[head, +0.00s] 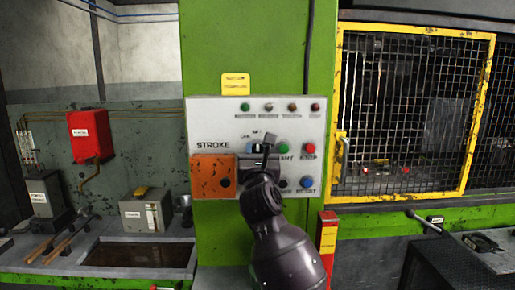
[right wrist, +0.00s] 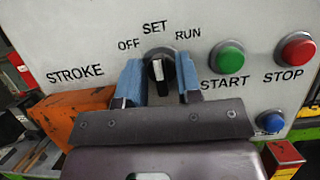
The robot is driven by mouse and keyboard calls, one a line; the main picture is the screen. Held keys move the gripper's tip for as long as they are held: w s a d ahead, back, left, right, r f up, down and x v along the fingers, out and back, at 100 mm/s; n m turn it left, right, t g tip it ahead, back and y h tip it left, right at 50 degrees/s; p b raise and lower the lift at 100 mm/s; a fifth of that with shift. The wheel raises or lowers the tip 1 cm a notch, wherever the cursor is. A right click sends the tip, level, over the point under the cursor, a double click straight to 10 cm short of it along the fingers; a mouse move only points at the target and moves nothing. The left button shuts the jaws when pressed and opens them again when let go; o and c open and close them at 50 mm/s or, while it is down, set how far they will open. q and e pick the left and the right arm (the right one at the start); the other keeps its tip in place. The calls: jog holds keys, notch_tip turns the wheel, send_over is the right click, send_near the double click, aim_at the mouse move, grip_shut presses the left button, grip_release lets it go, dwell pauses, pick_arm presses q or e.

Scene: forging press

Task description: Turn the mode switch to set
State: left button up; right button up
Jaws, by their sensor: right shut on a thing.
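The mode switch (right wrist: 158,68) is a round black knob with a white-marked grip bar, on the light grey control panel (head: 228,113). OFF, SET and RUN are printed around its top. In the right wrist view the bar stands nearly upright, in line with SET. My right gripper (head: 262,150) is at the panel and mostly hides the switch in the head view. Its blue fingers (right wrist: 160,84) stand on either side of the knob, shut on it. Exact finger contact is hard to see. My left gripper is not in view.
A green START button (right wrist: 230,57) and red STOP button (right wrist: 296,52) sit right of the switch, with a blue button (right wrist: 271,122) below. An orange box (head: 212,177) juts out at lower left. A yellow-framed mesh guard (head: 466,100) stands to the right.

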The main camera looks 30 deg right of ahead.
dwell(0.4)
jog(key=o, duration=0.5)
jog(key=shift+o, duration=0.2)
jog(key=b+v, duration=0.2)
jog(key=v, duration=0.8)
jog(key=shift+s+a, duration=0.15)
jog(key=shift+s, duration=0.15)
jog(key=shift+f, duration=0.15)
